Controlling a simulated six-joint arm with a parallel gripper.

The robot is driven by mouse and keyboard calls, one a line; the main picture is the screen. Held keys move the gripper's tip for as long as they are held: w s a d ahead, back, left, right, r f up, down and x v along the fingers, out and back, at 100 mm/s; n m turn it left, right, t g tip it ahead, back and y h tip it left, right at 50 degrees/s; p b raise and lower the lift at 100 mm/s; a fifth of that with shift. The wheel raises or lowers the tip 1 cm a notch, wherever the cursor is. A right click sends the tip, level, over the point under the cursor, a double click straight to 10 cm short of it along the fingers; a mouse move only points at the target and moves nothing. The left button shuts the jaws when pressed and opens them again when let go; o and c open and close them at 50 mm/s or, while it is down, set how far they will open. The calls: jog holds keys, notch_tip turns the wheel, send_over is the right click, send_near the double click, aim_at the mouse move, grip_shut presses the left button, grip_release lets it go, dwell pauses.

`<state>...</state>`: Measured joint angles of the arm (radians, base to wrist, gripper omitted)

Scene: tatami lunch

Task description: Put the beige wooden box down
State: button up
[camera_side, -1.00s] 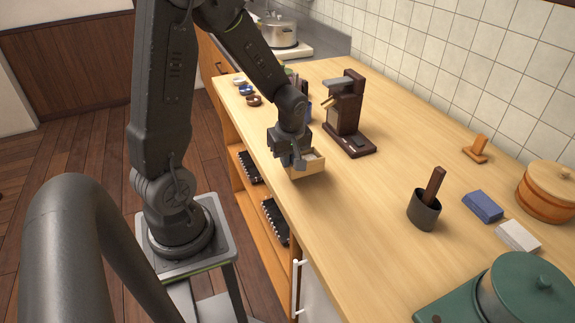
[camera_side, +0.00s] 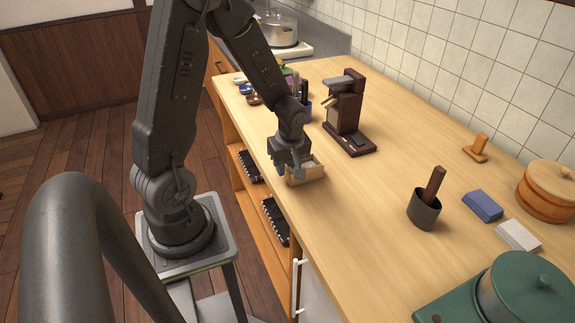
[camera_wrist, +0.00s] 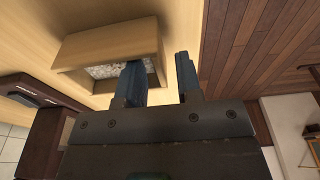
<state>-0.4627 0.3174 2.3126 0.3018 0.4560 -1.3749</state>
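The beige wooden box (camera_side: 305,174) rests on the wooden counter near its left edge in the side view. It is open on top, and the wrist view shows pale, grainy contents inside the box (camera_wrist: 110,47). My gripper (camera_side: 297,170) is low at the box's left end. In the wrist view my gripper (camera_wrist: 161,78) has its fingers apart on either side of one end wall of the box. One finger overlaps the inside, the other is outside with a gap to the wall. The gripper looks open.
A dark brown stand-like device (camera_side: 346,115) stands behind the box. Small bowls (camera_side: 247,90) are at the far left of the counter. A dark cup (camera_side: 424,209), a blue block (camera_side: 482,206) and a green pot (camera_side: 520,290) are to the right. The counter between box and cup is clear.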

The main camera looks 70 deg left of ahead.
notch_tip(320, 180, up, 12)
jog(key=d, duration=0.2)
jog(key=s+d+r+m+t+h, duration=0.1)
jog(key=s+d+r+m+t, duration=0.1)
jog(key=s+d+r+m, duration=0.2)
jog(key=s+d+r+m+t, duration=0.3)
jog(key=d+r+m, duration=0.3)
jog(key=d+m, duration=0.4)
jog(key=s+m, duration=0.1)
jog(key=m, duration=0.3)
jog(key=shift+s+d+t+h, duration=0.15)
jog(key=shift+d+t+h, duration=0.15)
jog(key=shift+h, duration=0.1)
